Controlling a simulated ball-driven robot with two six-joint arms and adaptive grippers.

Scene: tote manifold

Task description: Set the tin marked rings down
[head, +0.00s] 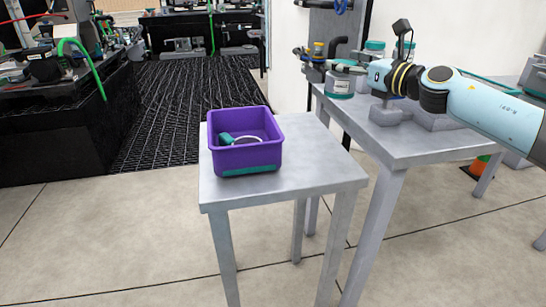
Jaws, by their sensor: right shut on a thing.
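My right gripper (318,58) reaches in from the right over the far left corner of the higher grey table. It is shut on a tin (340,85), a pale tin with teal bands, seen partly behind my wrist and fingers. The marking on the tin is too small to read. I cannot tell whether its base touches the tabletop. My left gripper is not in view.
A purple tote (245,160) stands on the lower grey table (310,178), with a teal-and-white item (228,139) inside. The higher table (440,146) holds another teal-lidded container (375,48) and grey blocks (430,119). The lower table's front right is bare.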

